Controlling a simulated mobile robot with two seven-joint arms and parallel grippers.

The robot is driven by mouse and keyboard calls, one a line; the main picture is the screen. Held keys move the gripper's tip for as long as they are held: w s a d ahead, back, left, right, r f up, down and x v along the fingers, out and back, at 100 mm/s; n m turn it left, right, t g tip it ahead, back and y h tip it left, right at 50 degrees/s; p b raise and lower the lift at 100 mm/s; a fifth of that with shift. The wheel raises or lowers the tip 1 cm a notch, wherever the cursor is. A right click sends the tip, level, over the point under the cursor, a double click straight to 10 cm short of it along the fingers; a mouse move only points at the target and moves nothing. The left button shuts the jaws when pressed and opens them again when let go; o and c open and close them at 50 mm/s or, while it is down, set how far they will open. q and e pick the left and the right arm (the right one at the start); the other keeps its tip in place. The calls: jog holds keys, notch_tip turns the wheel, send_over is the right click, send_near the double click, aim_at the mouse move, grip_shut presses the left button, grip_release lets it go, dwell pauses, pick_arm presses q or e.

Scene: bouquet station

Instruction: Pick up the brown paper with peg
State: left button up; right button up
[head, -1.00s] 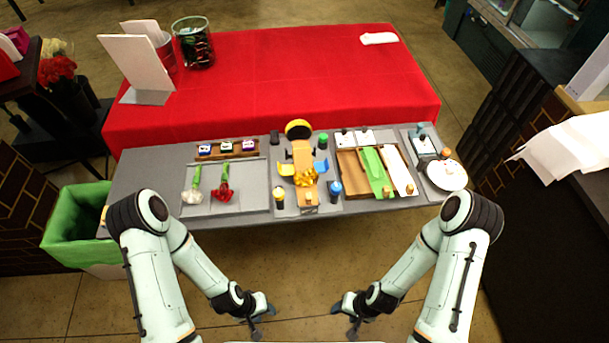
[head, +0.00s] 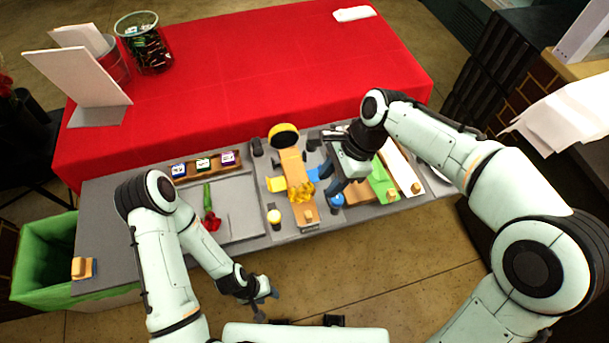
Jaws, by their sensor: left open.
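The brown paper (head: 360,194) lies flat on the right part of the grey table, left of a green sheet (head: 381,183) and a white sheet (head: 395,160). My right gripper (head: 335,187) points down over its left side and hides much of it. I cannot tell whether it touches the paper or how far apart its fingers are. Wooden pegs (head: 391,195) show at the near ends of the green and white sheets; a peg on the brown paper is not visible. My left gripper (head: 266,302) is open and empty, in front of the table.
A red flower (head: 211,221) lies farther left. A green-lined bin (head: 45,255) stands at the table's left end.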

jog(key=b, duration=0.1)
send_near(307, 214)
jog(key=a+f, duration=0.2)
jog(key=shift+d+x, duration=0.2)
jog(key=shift+x, duration=0.8)
jog(key=shift+d+x, duration=0.15)
jog(key=shift+x, duration=0.85)
jog(key=shift+d+x, duration=0.2)
jog(key=shift+x, duration=0.8)
pick_arm(q)
jog(key=shift+s+a+f, duration=0.15)
jog(key=shift+s+f, duration=0.85)
jog(key=shift+s, duration=0.2)
pick_arm(e)
jog(key=shift+s+f, duration=0.15)
jog(key=shift+s, duration=0.05)
grip_shut()
